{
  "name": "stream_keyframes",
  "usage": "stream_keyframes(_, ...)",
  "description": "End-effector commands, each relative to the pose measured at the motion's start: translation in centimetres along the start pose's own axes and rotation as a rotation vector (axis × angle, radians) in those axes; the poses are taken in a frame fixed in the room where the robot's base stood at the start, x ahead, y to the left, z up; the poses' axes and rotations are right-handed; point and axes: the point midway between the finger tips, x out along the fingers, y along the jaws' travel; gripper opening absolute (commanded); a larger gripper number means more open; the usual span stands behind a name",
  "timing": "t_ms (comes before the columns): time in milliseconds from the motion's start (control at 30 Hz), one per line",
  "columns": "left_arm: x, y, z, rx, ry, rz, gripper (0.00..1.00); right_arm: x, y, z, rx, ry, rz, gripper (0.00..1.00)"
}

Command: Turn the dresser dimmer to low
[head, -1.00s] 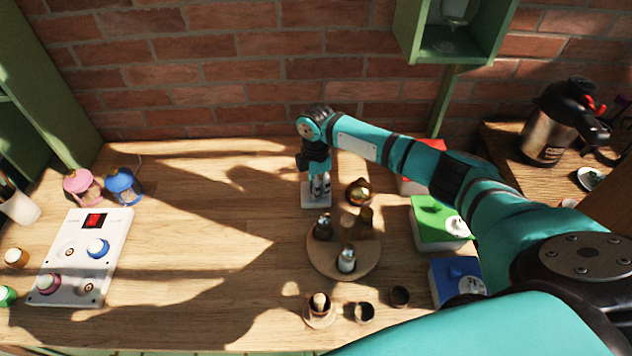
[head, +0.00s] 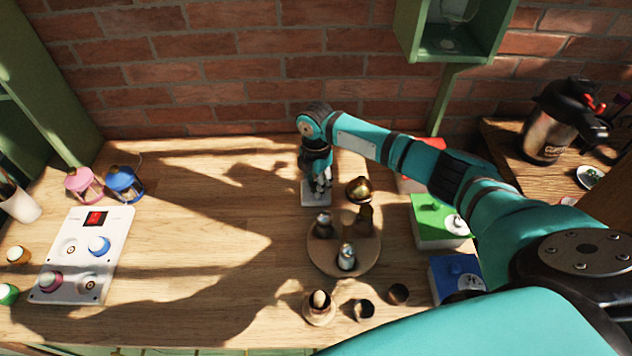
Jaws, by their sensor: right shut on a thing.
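The dimmer looks to be the small pale box (head: 314,199) on the wooden table, behind the round board. My right gripper (head: 320,188) points down onto the top of this box and is shut on its knob. The fingers hide the knob and its markings, so its setting cannot be read. My left gripper is not in view.
A round wooden board (head: 325,262) with several small bottles stands just in front. A brass round object (head: 359,189) is close to the right of the gripper. Green (head: 436,232) and blue (head: 455,272) boxes stand further right. A white panel (head: 60,288) lies left; the middle table is clear.

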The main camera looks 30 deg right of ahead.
Motion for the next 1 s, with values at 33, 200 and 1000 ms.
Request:
stream_keyframes(33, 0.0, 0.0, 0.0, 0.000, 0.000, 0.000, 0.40, -0.1, 0.1, -0.1, 0.000, 0.001, 0.001, 0.00)
stream_keyframes(200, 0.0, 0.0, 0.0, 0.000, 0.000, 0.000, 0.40, -0.1, 0.0, -0.1, 0.000, 0.001, 0.001, 0.40)
stream_keyframes(1000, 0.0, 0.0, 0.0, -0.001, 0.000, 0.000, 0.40, -7.2, 0.1, 0.0, -0.001, -0.001, 0.004, 0.53)
